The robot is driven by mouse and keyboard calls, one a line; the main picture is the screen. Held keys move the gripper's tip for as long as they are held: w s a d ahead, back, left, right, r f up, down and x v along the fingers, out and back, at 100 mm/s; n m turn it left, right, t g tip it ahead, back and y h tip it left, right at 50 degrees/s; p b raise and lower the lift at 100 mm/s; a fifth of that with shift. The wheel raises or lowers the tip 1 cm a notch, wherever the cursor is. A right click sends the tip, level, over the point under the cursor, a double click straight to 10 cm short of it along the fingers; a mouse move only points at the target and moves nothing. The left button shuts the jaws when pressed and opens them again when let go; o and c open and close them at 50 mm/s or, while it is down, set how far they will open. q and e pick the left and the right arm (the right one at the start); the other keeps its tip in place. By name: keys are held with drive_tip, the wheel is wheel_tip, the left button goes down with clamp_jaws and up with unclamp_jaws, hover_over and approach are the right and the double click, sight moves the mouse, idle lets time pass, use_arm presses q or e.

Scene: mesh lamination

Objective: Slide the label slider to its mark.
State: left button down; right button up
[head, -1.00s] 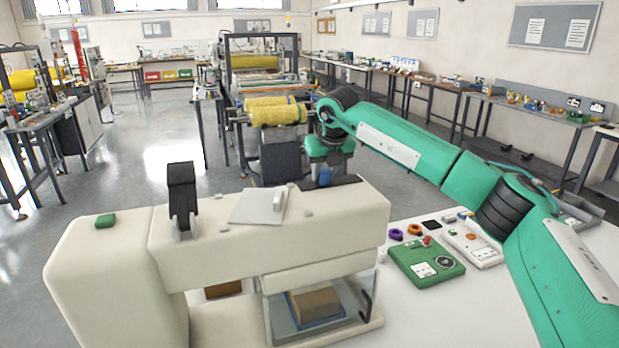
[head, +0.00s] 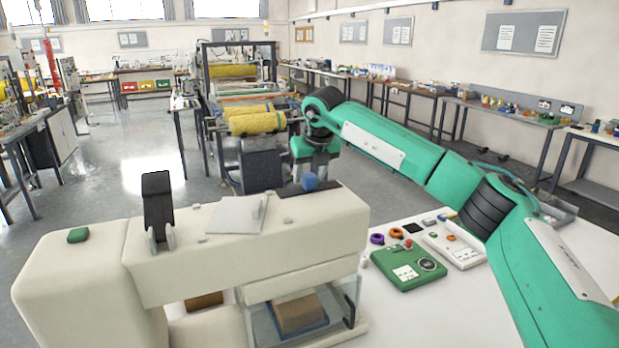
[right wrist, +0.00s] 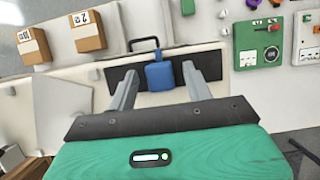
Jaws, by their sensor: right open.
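The label slider is a blue block (head: 310,181) on a black strip (head: 291,191) on top of the cream machine (head: 240,240), toward its right end. It also shows in the right wrist view (right wrist: 160,74). My right gripper (right wrist: 160,92) is open, with one grey finger on each side of the blue block. I see gaps beside the block, so it is not clamped. In the head view my right gripper (head: 314,168) is just above the slider, its fingertips hard to make out. I cannot make out the mark. My left gripper is out of view.
A black lever (head: 157,200) stands up on the machine's left part. A clear guard (head: 345,300) covers a brown block (head: 299,313) at its front. A green control box (head: 405,268) and a pale panel (head: 455,245) lie on the white table to the right.

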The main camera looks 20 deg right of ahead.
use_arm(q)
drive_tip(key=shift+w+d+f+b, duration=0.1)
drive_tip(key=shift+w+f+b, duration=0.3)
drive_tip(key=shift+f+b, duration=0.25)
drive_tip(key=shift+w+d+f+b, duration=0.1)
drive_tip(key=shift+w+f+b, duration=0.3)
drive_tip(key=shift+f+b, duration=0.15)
use_arm(e)
drive_tip(key=v, duration=1.2)
drive_tip(key=shift+s+r, duration=0.15)
drive_tip(key=shift+r, duration=0.05)
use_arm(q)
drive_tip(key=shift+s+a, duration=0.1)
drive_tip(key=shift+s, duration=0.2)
